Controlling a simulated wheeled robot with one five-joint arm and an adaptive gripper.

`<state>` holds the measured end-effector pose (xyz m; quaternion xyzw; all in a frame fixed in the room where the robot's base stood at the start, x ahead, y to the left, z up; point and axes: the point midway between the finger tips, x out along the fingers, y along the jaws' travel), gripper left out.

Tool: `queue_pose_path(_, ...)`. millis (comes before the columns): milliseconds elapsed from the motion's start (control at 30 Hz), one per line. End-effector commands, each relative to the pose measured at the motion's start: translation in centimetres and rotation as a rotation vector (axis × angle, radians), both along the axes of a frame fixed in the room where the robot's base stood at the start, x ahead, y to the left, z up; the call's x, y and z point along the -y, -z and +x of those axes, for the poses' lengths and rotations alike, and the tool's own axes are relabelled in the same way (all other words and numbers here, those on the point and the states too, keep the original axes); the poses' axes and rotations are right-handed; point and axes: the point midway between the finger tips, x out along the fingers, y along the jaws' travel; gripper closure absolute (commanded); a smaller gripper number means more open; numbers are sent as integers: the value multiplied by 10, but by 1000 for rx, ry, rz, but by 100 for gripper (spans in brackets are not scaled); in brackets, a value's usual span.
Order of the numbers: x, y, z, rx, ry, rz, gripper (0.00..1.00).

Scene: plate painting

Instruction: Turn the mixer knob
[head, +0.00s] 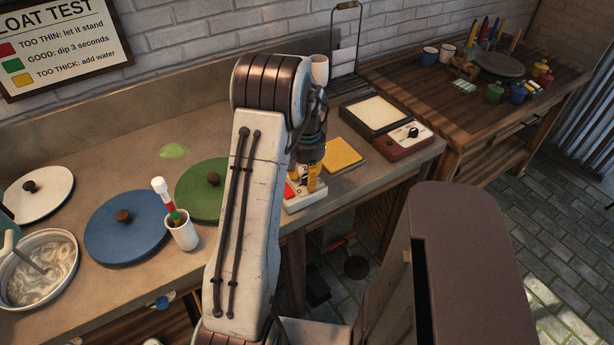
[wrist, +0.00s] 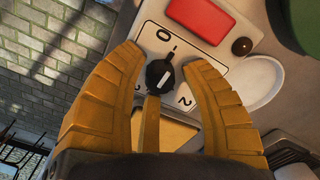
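The mixer knob (wrist: 158,74) is black with a white mark, on a white control panel (wrist: 207,62) in the wrist view. A "0" and a "2" are printed around it. In the head view my gripper (head: 309,183) points down over the white control box (head: 306,201) near the bench's front edge. The knob is hidden there behind my gripper.
A bowl of grey liquid (head: 38,270) stands at far left.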

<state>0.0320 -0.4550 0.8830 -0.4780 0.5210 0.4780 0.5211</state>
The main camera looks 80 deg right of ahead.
Motion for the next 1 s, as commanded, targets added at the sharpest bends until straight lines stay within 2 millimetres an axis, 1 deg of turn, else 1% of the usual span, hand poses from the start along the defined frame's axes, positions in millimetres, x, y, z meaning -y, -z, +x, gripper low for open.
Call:
queue_pose_path(33, 0, 0, 0, 0, 0, 0, 64)
queue_pose_path(67, 0, 0, 0, 0, 0, 0, 67)
queue_pose_path(433, 0, 0, 0, 0, 0, 0, 100)
queue_pose_path(767, 0, 1, 0, 0, 23, 1, 100)
queue_pose_path(1000, 0, 2, 0, 0, 147, 1, 100)
